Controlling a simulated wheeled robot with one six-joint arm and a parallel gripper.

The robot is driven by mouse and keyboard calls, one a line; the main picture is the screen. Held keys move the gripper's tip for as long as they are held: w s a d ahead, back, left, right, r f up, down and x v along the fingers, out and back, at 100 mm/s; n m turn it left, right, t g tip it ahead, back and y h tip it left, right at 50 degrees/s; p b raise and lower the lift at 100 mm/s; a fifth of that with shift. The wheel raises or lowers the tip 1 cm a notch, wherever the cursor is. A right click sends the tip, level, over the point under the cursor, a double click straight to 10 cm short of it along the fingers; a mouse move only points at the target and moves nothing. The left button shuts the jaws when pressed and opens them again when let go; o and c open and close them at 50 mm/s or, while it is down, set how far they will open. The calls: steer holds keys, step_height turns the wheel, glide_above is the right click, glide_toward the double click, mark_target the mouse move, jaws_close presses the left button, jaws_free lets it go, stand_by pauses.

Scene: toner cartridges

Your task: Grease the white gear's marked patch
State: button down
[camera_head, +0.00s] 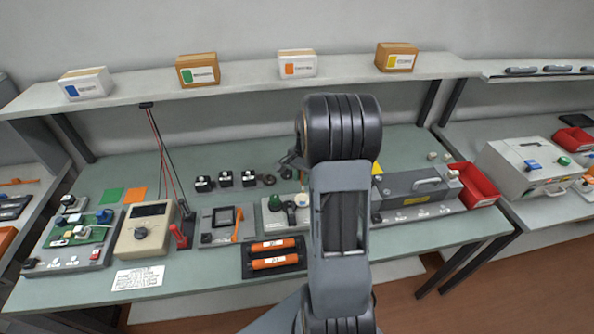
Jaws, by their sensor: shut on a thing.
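A small part of my gripper (291,161) shows at the left edge of my raised arm, above the middle of the bench. The arm hides the rest of it. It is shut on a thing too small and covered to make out. Below it, a pale grey unit (270,224) with a green knob (274,202) and a dark round part sits on the bench. A small white part (302,200) at its right, partly behind my arm, may be the white gear. No marked patch can be made out. I cannot tell whether the gripper touches anything on the bench.
Left of the unit stand a grey holder with an orange-handled tool (237,226), a beige meter (146,229) and a circuit board fixture (74,240). Orange rollers (274,254) lie in a black tray in front. A grey cartridge (415,190) and a red bin (474,186) stand right.

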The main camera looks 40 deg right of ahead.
steer(key=shift+f+b, duration=1.85)
steer(key=shift+f, duration=0.65)
steer(key=shift+f, duration=0.35)
steer(key=shift+s+a, duration=0.15)
steer(key=shift+a, duration=0.05)
steer(key=shift+d, duration=0.1)
steer(key=shift+w+d, duration=0.15)
steer(key=shift+w, duration=0.05)
steer(key=shift+s+a, duration=0.2)
steer(key=shift+w+d, duration=0.15)
steer(key=shift+w, duration=0.05)
stand_by(0.3)
steer(key=shift+s, duration=0.15)
